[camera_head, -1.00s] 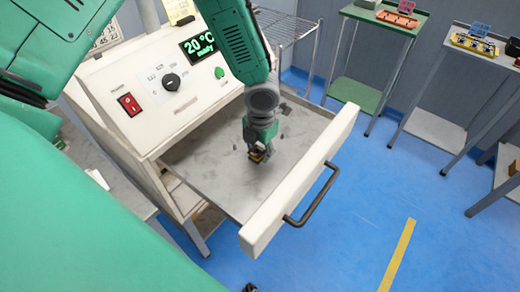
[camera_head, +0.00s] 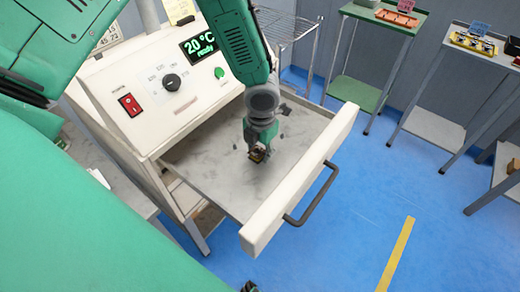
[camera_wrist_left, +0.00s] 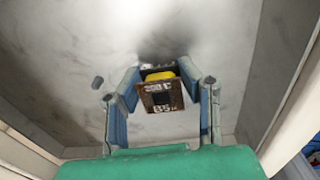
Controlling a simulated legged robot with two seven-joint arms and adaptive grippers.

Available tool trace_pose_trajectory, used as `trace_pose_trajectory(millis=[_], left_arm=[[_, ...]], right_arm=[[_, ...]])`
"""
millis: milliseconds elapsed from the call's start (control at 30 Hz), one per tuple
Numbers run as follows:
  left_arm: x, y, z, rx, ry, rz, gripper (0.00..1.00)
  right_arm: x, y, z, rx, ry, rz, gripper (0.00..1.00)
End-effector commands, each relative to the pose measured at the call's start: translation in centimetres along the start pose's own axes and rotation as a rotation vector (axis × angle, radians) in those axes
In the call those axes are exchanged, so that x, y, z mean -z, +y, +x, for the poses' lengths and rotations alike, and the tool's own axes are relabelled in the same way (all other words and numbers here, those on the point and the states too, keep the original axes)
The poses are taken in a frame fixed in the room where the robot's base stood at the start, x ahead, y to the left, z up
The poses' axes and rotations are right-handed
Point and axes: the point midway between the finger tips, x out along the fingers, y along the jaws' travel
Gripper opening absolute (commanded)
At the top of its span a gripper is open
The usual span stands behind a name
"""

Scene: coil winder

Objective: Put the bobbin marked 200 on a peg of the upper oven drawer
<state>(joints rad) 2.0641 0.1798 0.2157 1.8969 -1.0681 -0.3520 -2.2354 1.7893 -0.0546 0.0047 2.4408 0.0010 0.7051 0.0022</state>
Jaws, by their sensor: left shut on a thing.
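My left gripper (camera_head: 258,150) points down over the open upper oven drawer (camera_head: 215,180). It is shut on a small brown bobbin (camera_wrist_left: 160,95) with yellow winding, seen between the fingers in the left wrist view. The printed marks on its flange are too small to read surely. In the head view the bobbin (camera_head: 258,156) is small at the fingertips, low over the drawer floor; whether it touches the floor or a peg, I cannot tell. A short grey peg (camera_wrist_left: 97,83) stands left of the bobbin in the wrist view. My right gripper is barely in view, if at all, at the bottom edge.
The drawer's white front (camera_head: 300,185) with its dark handle (camera_head: 313,197) bounds the right side. The oven panel (camera_head: 165,85), showing 20 °C, stands behind. Green and grey side tables (camera_head: 385,20) with parts are at the far right. Blue floor between is clear.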

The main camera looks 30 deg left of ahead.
Motion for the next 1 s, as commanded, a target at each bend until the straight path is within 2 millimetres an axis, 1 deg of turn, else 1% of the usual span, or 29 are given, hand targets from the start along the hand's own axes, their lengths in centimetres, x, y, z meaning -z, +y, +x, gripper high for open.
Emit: trace_pose_trajectory(millis=[267, 667, 1000], left_arm=[[0.0, 0.0, -0.02, 0.0, 0.0, 0.0, 0.07], [-0.02, -0.08, -0.09, 0.0, 0.0, -0.001, 0.07], [-0.02, -0.09, 0.0, 0.0, 0.0, -0.001, 0.07]], right_arm=[[0.0, 0.0, -0.04, 0.0, 0.0, 0.0, 0.4], [0.04, 0.01, -0.76, 0.0, 0.0, 0.0, 0.4], [0.04, 0.01, -0.74, 0.0, 0.0, 0.0, 0.4]])
